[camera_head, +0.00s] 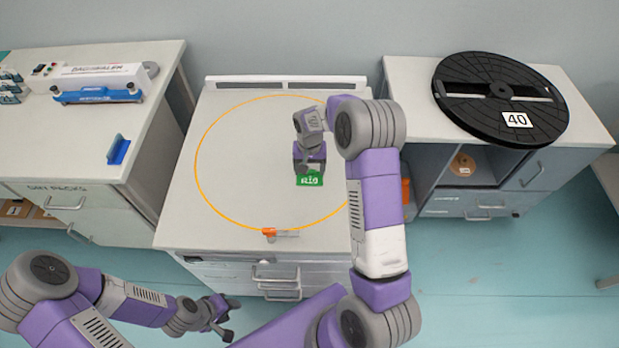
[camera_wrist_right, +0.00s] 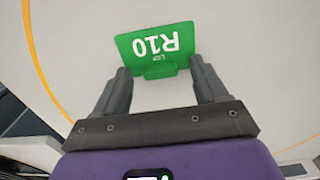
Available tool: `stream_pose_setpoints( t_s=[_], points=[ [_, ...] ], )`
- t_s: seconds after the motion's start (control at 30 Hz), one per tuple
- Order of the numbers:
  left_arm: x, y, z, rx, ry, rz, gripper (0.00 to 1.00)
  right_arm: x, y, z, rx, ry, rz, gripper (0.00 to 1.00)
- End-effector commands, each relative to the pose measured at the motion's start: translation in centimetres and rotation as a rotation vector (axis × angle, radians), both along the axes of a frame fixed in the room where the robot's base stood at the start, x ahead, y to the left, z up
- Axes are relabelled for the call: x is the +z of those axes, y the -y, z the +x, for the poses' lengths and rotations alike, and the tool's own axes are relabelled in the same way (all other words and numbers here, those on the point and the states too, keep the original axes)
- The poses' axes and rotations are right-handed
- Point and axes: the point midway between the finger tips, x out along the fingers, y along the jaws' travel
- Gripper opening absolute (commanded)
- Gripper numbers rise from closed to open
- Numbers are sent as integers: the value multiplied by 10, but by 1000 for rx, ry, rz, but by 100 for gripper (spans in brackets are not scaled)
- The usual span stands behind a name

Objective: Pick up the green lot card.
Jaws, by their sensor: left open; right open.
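The green lot card (camera_head: 310,180), marked R10, stands on the middle cabinet's top inside the orange ring. In the right wrist view the card (camera_wrist_right: 157,44) shows upside down, just beyond my fingertips, with a small green foot at its lower edge. My right gripper (camera_head: 309,168) is above and just behind the card. In the right wrist view the right gripper (camera_wrist_right: 160,74) is open, its fingers spread on either side of the card's foot; I cannot tell if they touch it. My left gripper (camera_head: 224,320) is open and empty, low in front of the cabinets at the left.
An orange-capped clear item (camera_head: 280,233) lies at the ring's front edge. The middle cabinet top (camera_head: 235,170) is otherwise clear. A black reel (camera_head: 500,98) marked 40 lies on the right cabinet. A blue and white sealing machine (camera_head: 100,84) and a blue holder (camera_head: 118,149) are on the left cabinet.

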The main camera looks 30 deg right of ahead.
Motion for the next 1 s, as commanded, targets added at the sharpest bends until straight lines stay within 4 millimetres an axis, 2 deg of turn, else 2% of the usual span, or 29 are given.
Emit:
stream_pose_setpoints(
  t_s=[0.07,0.27,0.63,0.87,1.0],
  points=[
    [-2,0,0,0,0,0,43,-6,0,0,0,1,-1,72],
    [-1,0,0,0,0,0,43,-5,0,0,0,1,0,71],
    [-1,0,0,0,0,0,43,-5,0,0,1,1,0,14],
    [-1,0,0,0,0,0,43,-4,0,0,1,2,0,13],
    [4,0,0,0,0,0,43,11,0,1,1,4,-1,13]
  ],
)
